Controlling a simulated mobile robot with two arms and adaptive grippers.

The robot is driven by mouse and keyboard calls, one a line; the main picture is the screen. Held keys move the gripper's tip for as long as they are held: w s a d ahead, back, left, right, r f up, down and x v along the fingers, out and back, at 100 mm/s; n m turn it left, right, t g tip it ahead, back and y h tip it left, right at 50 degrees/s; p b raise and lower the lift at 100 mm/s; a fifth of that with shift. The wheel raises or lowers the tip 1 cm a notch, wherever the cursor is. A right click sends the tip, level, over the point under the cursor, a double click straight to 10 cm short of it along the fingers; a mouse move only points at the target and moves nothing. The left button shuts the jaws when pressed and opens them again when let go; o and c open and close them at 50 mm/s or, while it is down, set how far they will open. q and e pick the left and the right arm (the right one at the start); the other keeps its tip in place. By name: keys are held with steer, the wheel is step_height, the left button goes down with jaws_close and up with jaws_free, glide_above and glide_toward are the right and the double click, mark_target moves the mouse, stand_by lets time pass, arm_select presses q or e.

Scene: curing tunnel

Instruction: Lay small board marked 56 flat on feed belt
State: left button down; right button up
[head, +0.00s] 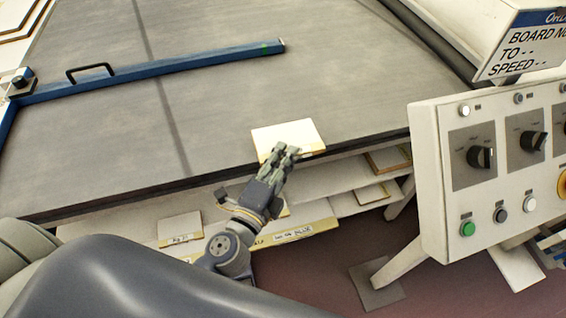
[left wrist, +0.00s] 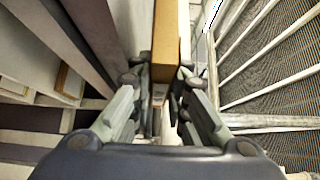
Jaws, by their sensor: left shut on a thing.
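A small cream board (head: 270,136) is held at the front edge of the grey feed belt (head: 215,115). My left gripper (head: 284,153) is shut on its near side. In the left wrist view the board (left wrist: 166,42) shows a brown edge and is pinched between the fingertips (left wrist: 158,82). The board appears over the belt's front edge; I cannot tell whether it touches the belt. No number is readable on it. The fingers hide part of its near side. My right gripper is not in view.
A blue guide bar (head: 160,70) with a black handle crosses the belt. Shelves below the belt hold several boards, one of them labelled (head: 180,229). A control panel (head: 490,165) with knobs and buttons stands at right, under a display sign (head: 525,45). The belt's middle is clear.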

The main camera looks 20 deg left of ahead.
arm_select(q)
step_height(320, 180, down, 3)
steer(key=shift+b, duration=0.65)
steer(key=shift+s+f, duration=0.1)
steer(key=c, duration=1.6)
jaws_free()
steer(key=shift+o, duration=0.2)
